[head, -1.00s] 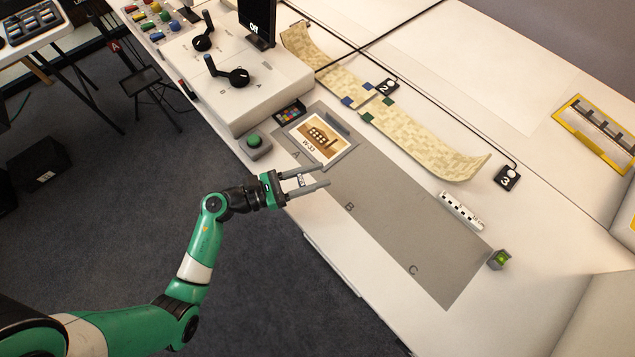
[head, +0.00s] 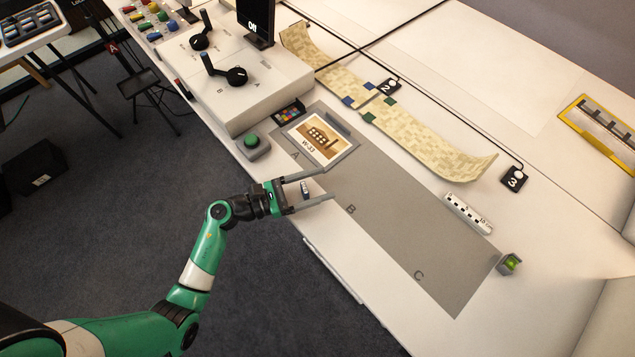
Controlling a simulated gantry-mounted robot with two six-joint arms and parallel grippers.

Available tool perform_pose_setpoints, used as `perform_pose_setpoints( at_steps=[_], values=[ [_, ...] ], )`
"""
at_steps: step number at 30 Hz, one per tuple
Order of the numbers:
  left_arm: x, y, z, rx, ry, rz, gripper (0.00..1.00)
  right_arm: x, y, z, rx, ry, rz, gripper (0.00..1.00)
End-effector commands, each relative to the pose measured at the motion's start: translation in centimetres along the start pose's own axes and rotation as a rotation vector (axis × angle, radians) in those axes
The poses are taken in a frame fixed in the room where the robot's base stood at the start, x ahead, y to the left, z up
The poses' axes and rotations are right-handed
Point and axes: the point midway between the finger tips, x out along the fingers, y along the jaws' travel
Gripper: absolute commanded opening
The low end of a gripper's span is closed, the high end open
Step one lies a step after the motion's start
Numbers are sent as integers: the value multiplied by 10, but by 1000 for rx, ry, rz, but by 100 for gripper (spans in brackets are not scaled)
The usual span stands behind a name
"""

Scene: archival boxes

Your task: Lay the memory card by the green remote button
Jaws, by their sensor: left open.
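My left gripper (head: 329,184) is open at the near edge of the table, its two fingers spread over the white strip and the edge of the grey mat. A small dark-blue and white piece (head: 305,189), perhaps the memory card, shows between the fingers. It is too small to tell whether it lies on the table or touches a finger. The green remote button (head: 252,141) sits on a small grey box near the table edge, up and left of the gripper. My right gripper is not in view.
A scale bar (head: 467,213) and a green-lit cube (head: 509,264) stand at right. The mat around B and C is clear.

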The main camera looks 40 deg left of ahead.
Motion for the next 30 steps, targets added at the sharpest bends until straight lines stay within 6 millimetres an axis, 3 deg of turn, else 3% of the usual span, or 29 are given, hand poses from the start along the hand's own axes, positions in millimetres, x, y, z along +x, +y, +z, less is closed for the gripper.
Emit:
perform_pose_setpoints(
  at_steps=[11, 24, 30],
  values=[
    [-5, 1, 4, -1, 1, 3, 74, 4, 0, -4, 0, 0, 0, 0],
    [-102, 1, 5, -2, 0, 7, 74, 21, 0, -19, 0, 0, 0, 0],
    [-119, 0, 4, 0, 0, 2, 74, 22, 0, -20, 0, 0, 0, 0]
  ],
)
